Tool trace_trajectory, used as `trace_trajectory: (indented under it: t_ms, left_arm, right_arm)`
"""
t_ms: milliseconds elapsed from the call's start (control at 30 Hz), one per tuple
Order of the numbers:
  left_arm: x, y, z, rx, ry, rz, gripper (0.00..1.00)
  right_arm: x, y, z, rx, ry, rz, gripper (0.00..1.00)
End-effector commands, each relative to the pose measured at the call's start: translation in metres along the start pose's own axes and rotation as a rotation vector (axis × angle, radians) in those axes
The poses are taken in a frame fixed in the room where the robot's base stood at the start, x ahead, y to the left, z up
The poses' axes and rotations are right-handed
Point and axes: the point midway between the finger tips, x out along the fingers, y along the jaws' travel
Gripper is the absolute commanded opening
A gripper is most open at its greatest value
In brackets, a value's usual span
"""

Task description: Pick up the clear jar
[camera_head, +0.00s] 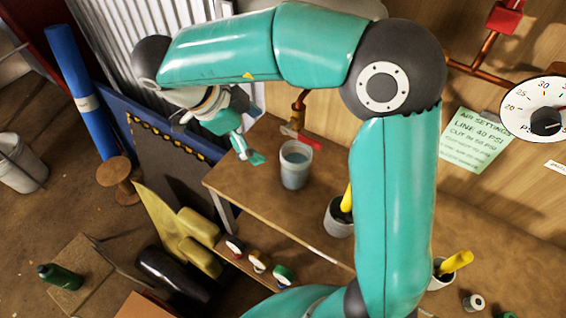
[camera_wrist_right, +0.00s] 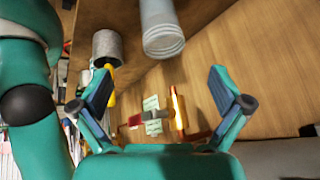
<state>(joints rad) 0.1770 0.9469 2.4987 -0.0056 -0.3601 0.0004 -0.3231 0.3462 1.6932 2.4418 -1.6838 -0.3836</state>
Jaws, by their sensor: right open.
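The clear jar (camera_head: 295,168) stands upright near the back of the wooden bench, with bluish-grey content showing through its wall. My left gripper is not in view.
A grey pot with a yellow handle (camera_head: 338,218) stands right of the jar, partly behind my arm. A copper pipe with a red valve handle (camera_head: 300,137) is close behind the jar. Tape rolls (camera_head: 257,261) lie along a lower shelf. The bench left of the jar (camera_head: 240,178) is clear.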

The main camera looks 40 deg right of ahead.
Motion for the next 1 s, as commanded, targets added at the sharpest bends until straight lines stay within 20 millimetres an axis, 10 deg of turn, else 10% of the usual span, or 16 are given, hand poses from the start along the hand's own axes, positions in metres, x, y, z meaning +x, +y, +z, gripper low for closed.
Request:
trace_trajectory:
  t_ms: [400, 1000]
  left_arm:
    - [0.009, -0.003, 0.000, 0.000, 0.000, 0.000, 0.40]
    - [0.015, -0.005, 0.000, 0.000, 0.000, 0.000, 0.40]
  right_arm:
    - [0.079, 0.000, 0.005, -0.013, 0.001, -0.004, 1.00]
    - [0.142, -0.001, 0.007, -0.016, 0.001, -0.006, 1.00]
